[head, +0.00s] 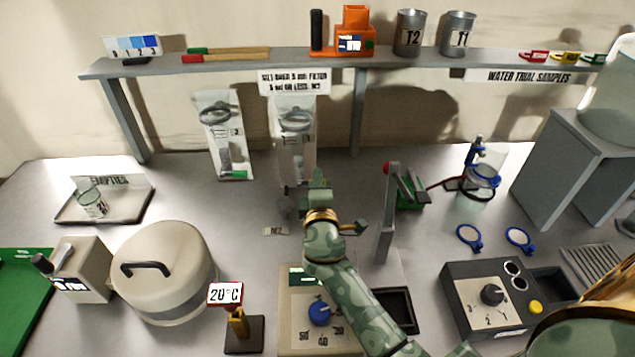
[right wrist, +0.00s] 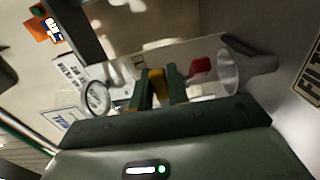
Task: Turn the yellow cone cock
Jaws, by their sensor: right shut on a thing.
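The yellow cone cock (right wrist: 157,88) shows in the right wrist view as a small yellow piece between the two dark green fingers of my right gripper (right wrist: 162,88). The fingers are shut on it, and they hide much of it. In the head view my right gripper (head: 318,182) is at the middle of the bench, in front of the right-hand clear filter stand (head: 296,130). The yellow cock cannot be made out in that view, where the gripper and wrist cover the spot. My left gripper is not in view.
A round gauge (right wrist: 96,97) is left of the fingers; a red piece (right wrist: 200,68) and a grey cup-like part (right wrist: 245,68) are to the right. A grey upright plate (head: 387,215) stands right of my forearm. A hotplate-like box (head: 300,335) with a blue knob is in front.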

